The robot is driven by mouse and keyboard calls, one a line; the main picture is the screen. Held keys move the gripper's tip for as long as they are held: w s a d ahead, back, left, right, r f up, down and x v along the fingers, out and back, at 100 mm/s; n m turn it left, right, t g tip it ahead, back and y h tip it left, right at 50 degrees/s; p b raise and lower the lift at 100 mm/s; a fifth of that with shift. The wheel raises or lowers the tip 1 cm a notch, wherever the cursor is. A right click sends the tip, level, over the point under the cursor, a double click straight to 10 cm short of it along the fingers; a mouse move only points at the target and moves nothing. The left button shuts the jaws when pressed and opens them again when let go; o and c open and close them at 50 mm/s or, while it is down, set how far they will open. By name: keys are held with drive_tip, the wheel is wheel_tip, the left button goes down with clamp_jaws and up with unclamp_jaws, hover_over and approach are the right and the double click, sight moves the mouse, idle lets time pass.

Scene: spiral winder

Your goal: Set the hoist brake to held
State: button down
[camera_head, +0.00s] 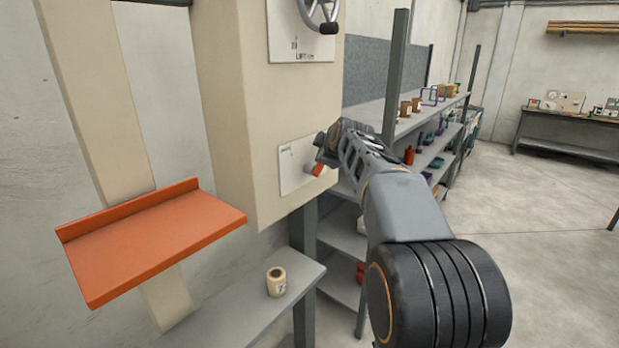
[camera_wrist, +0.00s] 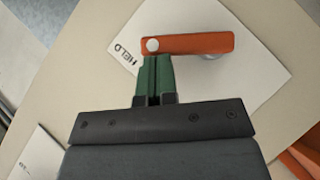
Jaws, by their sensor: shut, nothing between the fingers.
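The hoist brake is an orange lever (camera_wrist: 195,44) on a white plate on the beige machine housing. In the wrist view its knobbed end is beside the word HELD (camera_wrist: 120,52) printed on the plate. The lever also shows in the head view (camera_head: 318,170), partly hidden by my gripper. My gripper (camera_wrist: 153,60) is shut and empty, with its green fingertips just below the knobbed end of the lever. I cannot tell if they touch it. In the head view my gripper (camera_head: 322,157) is at the plate (camera_head: 293,170).
A handwheel (camera_head: 320,14) is higher on the housing (camera_head: 270,110). An orange tray (camera_head: 160,235) juts out at left. A small labelled can (camera_head: 276,281) stands on a grey shelf (camera_head: 240,305) below. Shelving (camera_head: 400,125) with several items is behind my arm. The floor at right is clear.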

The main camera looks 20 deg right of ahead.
drive_tip(key=w+a+r+b+v, duration=0.1)
drive_tip(key=r+v, duration=0.1)
drive_tip(key=v, duration=1.1)
drive_tip(key=shift+w+a+b, duration=0.2)
drive_tip(key=shift+a+b, duration=0.1)
drive_tip(key=shift+a, duration=0.05)
